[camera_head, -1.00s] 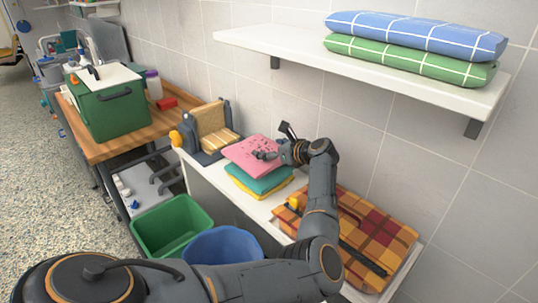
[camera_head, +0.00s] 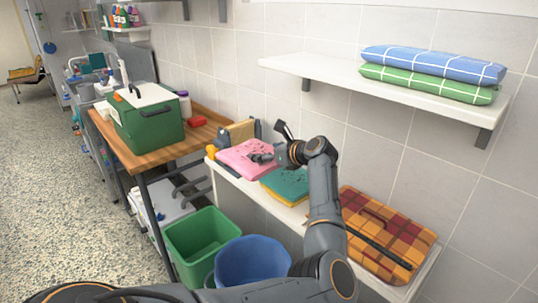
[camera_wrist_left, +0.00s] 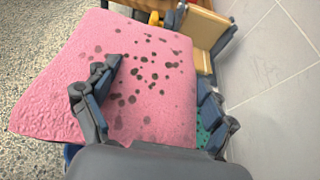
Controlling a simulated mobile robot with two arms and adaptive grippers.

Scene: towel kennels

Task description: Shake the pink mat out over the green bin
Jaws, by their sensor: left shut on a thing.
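The pink mat (camera_head: 243,158) is flat and roughly level, just left of the folded teal mat (camera_head: 287,183), over the near side of the white bench top. In the left wrist view the pink mat (camera_wrist_left: 150,90) carries many dark specks. My left gripper (camera_head: 262,158) is shut on its right edge; the exact grip is partly hidden. The green bin (camera_head: 194,242) stands open on the floor, below and left of the mat. Its visible inside looks empty. My right gripper is out of view.
A blue bin (camera_head: 251,262) stands right beside the green bin. A caddy with a tan sponge (camera_head: 237,132) sits behind the mat. A plaid folded cloth (camera_head: 385,235) lies on the bench at right. A white wall shelf (camera_head: 400,92) holds folded towels above.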

